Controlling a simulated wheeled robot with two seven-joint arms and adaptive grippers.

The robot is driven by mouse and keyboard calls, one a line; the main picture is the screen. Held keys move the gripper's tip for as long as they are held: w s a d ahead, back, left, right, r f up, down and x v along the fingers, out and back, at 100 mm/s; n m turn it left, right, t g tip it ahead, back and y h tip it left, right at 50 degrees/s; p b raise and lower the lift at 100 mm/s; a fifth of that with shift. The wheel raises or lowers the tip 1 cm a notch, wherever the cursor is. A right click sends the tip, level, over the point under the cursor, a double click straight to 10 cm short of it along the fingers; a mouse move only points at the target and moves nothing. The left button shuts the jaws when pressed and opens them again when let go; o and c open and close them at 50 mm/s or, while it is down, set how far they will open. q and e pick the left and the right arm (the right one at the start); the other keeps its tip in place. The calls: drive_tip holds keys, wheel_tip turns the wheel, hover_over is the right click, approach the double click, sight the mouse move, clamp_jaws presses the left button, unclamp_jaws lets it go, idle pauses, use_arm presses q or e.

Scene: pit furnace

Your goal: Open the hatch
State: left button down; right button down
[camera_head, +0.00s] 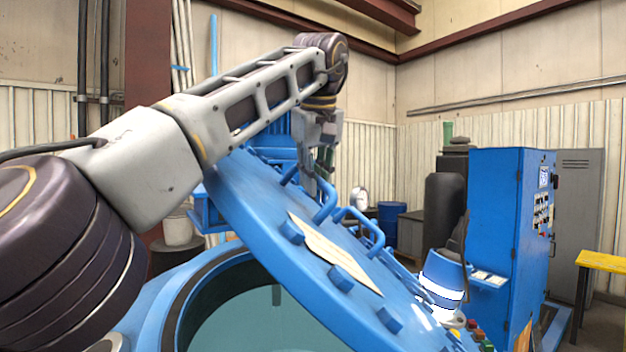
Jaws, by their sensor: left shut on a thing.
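The blue round hatch (262,221) is tilted up above the blue pit furnace opening, whose rim (166,297) shows at the lower left. Several blue handles stand on the hatch's upper face, among them a bent bar handle (329,203) and another handle (372,232) to its right. My left arm reaches in from the left over the hatch. My left gripper (318,178) points down at the handles near the hatch's upper part and is shut on a hatch handle. Its fingertips are partly hidden among the handles. My right gripper is not in view.
A blue control cabinet (508,225) stands to the right, beside a grey locker (577,195). A yellow-topped table (603,261) is at the right edge. A blue barrel (388,224) stands behind the hatch. The furnace interior (262,322) is open below the hatch.

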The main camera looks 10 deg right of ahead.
use_arm(q)
drive_tip(key=c, duration=1.4)
unclamp_jaws()
drive_tip(key=shift+d, duration=0.15)
drive_tip(key=shift+w, duration=0.1)
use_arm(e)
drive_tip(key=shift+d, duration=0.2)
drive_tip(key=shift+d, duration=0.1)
